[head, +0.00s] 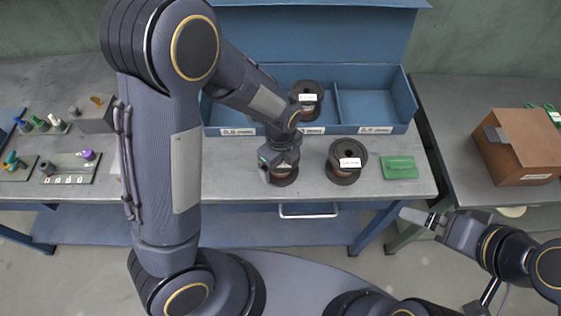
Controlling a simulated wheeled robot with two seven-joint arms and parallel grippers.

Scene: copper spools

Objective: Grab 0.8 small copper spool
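A dark-flanged copper spool (285,179) stands on the workbench, directly under my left gripper (279,165). The gripper points down at its top and covers most of it, so its label and the fingers' contact are hidden. A second dark spool with a white label (343,174) stands to the right. A third spool (313,111) is in the middle compartment of the blue bin (372,130). The spool labels are too small to read. My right gripper (411,214) is at the right, off the bench's front edge, with no object visible in it.
A green block (400,168) lies right of the spools. The bin's right compartment is empty. A cardboard box (519,151) stands on the right table (450,110). Small parts and trays (68,168) lie at the left. My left arm hides part of the bench.

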